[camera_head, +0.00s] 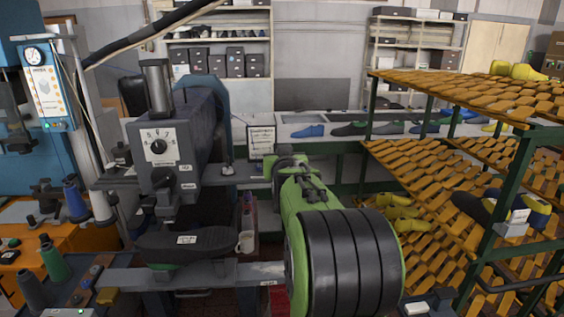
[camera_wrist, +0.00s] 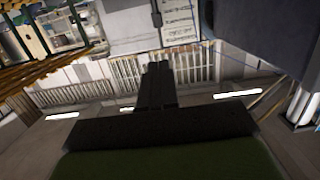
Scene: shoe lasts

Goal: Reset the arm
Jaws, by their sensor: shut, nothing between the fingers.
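My gripper (camera_wrist: 157,70) shows in the wrist view as two dark fingers side by side, closed together with nothing between them. It points away over a blurred, tilted view of the room. In the head view my green and black arm rises from the lower middle and reaches forward, close to the grey machine on its left. The fingers cannot be made out clearly there.
The grey machine (camera_head: 165,150) with a dial stands left of my arm. An orange slatted rack (camera_head: 440,190) with yellow lasts fills the right. Several shoes, including a blue one (camera_head: 308,131), lie on the bench behind.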

